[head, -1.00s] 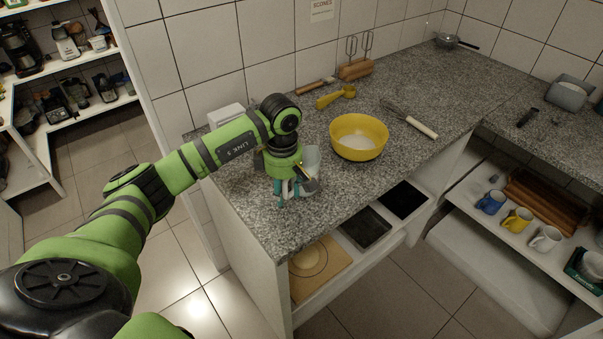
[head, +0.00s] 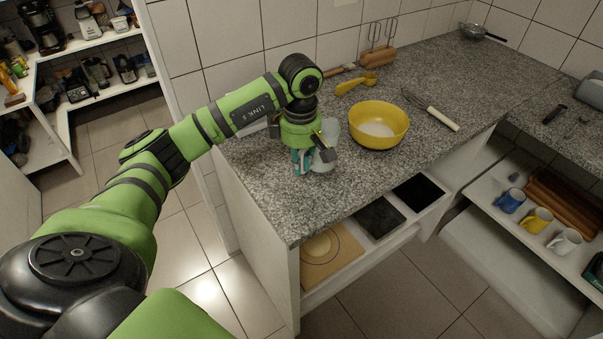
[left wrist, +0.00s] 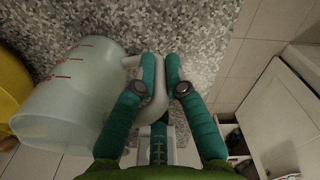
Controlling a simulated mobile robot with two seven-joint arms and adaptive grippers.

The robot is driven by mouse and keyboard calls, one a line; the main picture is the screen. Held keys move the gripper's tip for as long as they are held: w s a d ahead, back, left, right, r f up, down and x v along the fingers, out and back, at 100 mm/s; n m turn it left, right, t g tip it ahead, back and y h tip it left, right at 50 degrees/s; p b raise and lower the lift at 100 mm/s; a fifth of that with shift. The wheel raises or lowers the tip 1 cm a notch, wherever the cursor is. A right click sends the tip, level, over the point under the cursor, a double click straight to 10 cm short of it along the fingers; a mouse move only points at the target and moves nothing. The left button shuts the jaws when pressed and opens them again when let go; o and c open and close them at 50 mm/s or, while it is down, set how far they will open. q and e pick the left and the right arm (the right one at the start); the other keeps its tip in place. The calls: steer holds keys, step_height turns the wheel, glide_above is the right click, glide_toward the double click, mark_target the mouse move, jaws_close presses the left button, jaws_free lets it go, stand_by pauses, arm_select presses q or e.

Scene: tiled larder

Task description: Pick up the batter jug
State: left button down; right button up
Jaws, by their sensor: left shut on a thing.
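The batter jug is a pale, translucent vessel with red measuring marks. In the left wrist view the jug (left wrist: 75,95) lies left of my fingers, with its white handle running between them. My left gripper (left wrist: 162,75) has its teal fingers shut on that handle. In the head view my left gripper (head: 303,163) is over the front left part of the counter. Only part of the jug (head: 331,131) shows there, behind and right of the gripper. I cannot tell whether its base touches the counter. My right gripper is not in view.
A yellow bowl (head: 378,126) with pale contents stands right of the jug on the granite counter (head: 400,165). A whisk (head: 432,110), a yellow scoop (head: 356,83) and a wooden utensil rack (head: 378,60) lie further back. Mugs stand on the low right shelf.

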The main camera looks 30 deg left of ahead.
arm_select(q)
steer(key=d+r+b, duration=0.1)
steer(key=d+r, duration=0.2)
steer(key=d, duration=0.3)
steer(key=s+d+r+b, duration=0.1)
steer(key=d+r, duration=0.3)
steer(key=d, duration=0.1)
steer(key=shift+s+d+r, duration=0.15)
steer(key=shift+d+r, duration=0.1)
steer(key=shift+d, duration=0.1)
